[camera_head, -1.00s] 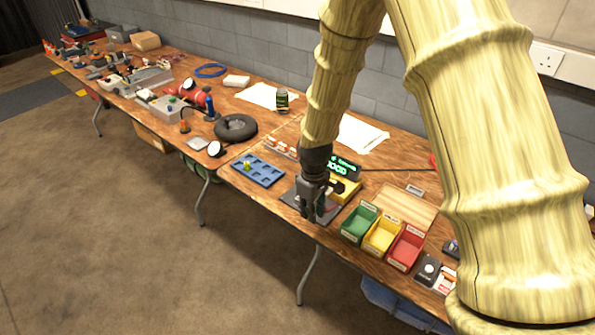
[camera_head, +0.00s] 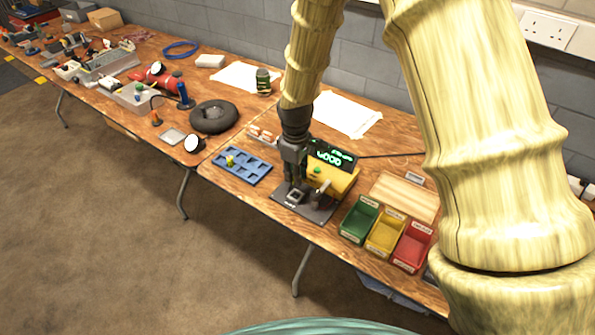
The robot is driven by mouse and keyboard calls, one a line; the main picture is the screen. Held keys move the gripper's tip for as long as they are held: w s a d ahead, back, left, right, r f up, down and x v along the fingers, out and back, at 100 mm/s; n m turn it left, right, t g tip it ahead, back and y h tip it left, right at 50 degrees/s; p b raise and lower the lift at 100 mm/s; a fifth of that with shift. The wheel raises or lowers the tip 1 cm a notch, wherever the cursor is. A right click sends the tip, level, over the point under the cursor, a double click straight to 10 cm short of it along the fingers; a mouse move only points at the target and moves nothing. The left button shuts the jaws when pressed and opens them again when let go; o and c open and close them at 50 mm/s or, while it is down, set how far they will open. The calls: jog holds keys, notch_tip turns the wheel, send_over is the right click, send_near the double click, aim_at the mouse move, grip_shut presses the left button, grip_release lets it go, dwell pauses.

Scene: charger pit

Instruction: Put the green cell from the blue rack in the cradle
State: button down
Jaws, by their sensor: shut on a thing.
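The blue rack (camera_head: 256,178) lies flat on the table, with one yellow-green cell (camera_head: 230,160) standing in its left part. My gripper (camera_head: 289,181) points down between the rack and the yellow charger block (camera_head: 341,182), at the back left of a dark base plate (camera_head: 318,214). It is shut on a small piece, most likely the green cell, which the fingers largely hide. The square cradle (camera_head: 295,196) sits on the plate, just in front of and below the fingertips. Whether the held piece touches anything is too small to tell.
A lit green display (camera_head: 331,155) stands behind the charger block, and a small grey post (camera_head: 322,192) in front of it. Green (camera_head: 358,222), yellow (camera_head: 385,234) and red (camera_head: 411,248) bins stand to the right. A black ring (camera_head: 214,117) lies further left.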

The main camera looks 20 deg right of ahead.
jog(key=shift+w+a+f+b, duration=0.15)
jog(key=shift+f+b, duration=0.15)
jog(key=shift+f, duration=0.4)
notch_tip(320, 180, down, 3)
jog(key=shift+r+b, duration=0.1)
jog(key=shift+b, duration=1.1)
jog(key=shift+f, duration=0.6)
jog(key=shift+f, duration=0.95)
jog(key=c, duration=1.3)
grip_release()
jog(key=shift+r, duration=0.15)
jog(key=shift+r+p, duration=2.9)
jog(key=shift+r, duration=0.45)
